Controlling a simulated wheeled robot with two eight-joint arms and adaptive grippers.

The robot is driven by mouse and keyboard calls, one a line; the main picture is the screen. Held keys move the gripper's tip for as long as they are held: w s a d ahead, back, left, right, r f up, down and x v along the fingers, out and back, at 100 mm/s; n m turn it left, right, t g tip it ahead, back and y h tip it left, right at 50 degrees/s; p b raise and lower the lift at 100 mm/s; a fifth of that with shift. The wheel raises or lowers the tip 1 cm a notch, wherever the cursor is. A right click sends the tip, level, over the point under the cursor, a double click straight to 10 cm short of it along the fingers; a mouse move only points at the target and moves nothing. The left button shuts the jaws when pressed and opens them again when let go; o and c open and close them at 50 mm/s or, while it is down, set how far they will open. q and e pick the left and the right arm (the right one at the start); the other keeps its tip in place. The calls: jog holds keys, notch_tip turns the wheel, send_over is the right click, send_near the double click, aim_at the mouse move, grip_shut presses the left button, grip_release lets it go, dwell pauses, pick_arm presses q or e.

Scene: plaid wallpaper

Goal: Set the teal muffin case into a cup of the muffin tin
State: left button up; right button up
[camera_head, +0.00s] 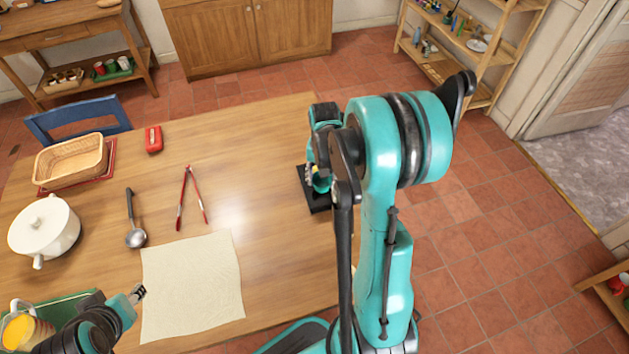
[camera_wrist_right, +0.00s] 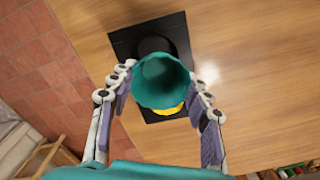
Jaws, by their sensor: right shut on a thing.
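The teal muffin case (camera_wrist_right: 161,84) is between the fingers of my right gripper (camera_wrist_right: 158,90), which is shut on it. In the right wrist view its open mouth faces the camera, and it overlaps the black muffin tin (camera_wrist_right: 125,44) behind it. A dark round cup of the tin shows just beyond the case. A yellow thing, seemingly another case, shows at the case's lower edge. In the head view my right gripper (camera_head: 318,176) is over the tin (camera_head: 316,201), which the arm largely hides. My left gripper (camera_head: 137,292) is at the lower left, away from the tin; its opening is unclear.
A beige cloth (camera_head: 192,287), red tongs (camera_head: 188,195), a ladle (camera_head: 133,228), a white pot (camera_head: 43,229), a wicker basket (camera_head: 71,160) and a red box (camera_head: 153,140) lie on the table's left side. The table between the tongs and the tin is clear.

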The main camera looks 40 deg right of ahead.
aim_at(324, 185)
jog(key=shift+s+d, duration=0.2)
jog(key=shift+d, duration=0.3)
pick_arm(q)
jog(key=shift+d, duration=0.25)
pick_arm(e)
jog(key=shift+a, duration=0.1)
pick_arm(q)
jog(key=shift+f, duration=0.15)
pick_arm(e)
notch_tip(324, 185, down, 6)
jog(key=b, duration=0.5)
jog(key=shift+f, duration=0.1)
jog(key=shift+f+b, duration=0.15)
jog(key=shift+b, duration=0.25)
pick_arm(q)
notch_tip(324, 185, down, 6)
jog(key=shift+s+a+r, duration=0.15)
jog(key=shift+r, duration=0.05)
pick_arm(e)
jog(key=shift+s+a, duration=0.1)
